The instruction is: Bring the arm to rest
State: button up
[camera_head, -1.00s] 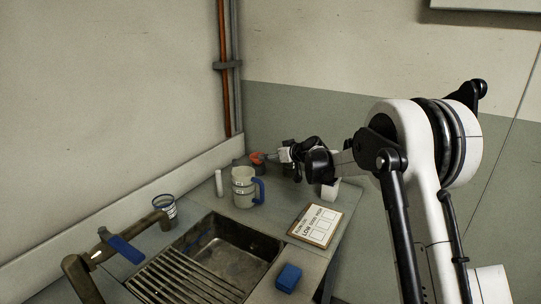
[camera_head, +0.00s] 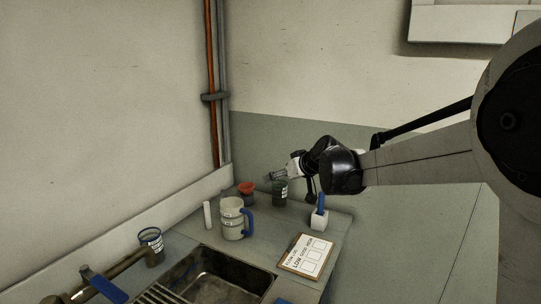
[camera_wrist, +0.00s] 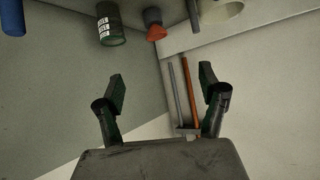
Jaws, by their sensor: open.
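My gripper (camera_head: 277,175) is in the air above the back of the counter (camera_head: 222,248), near the wall corner. It points left, above a dark green labelled container (camera_head: 280,192) and clear of it as far as I can tell. In the wrist view my gripper (camera_wrist: 161,92) shows its two fingers spread wide with nothing between them. The green container (camera_wrist: 111,26) and a red-orange cone-shaped thing (camera_wrist: 156,32) show at the top of that view.
A beige jug with a blue handle (camera_head: 232,219) and a white cylinder (camera_head: 207,214) stand on the counter. A white block holding a blue item (camera_head: 319,219), a clipboard (camera_head: 306,256), a blue-rimmed cup (camera_head: 151,246) and a sink (camera_head: 232,272) are also there. Pipes (camera_head: 216,90) run up the corner.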

jog(key=s+d+r+m+h, duration=0.1)
jog(key=s+d, duration=0.1)
jog(key=s, duration=0.4)
jog(key=s+d+r, duration=0.2)
jog(key=s, duration=0.4)
jog(key=s+d+f+m+h, duration=0.1)
jog(key=s+d+f, duration=0.2)
jog(key=s, duration=0.7)
jog(key=s+d+f+m+g+h, duration=0.1)
jog(key=s+d, duration=0.4)
jog(key=s, duration=0.6)
jog(key=s+d+f+m+g+h, duration=0.1)
jog(key=s+d+f+m+h, duration=0.2)
jog(key=s, duration=0.8)
notch_tip(320, 180, down, 2)
jog(key=shift+d+f, duration=0.1)
jog(key=shift+d, duration=0.6)
jog(key=shift+s, duration=0.1)
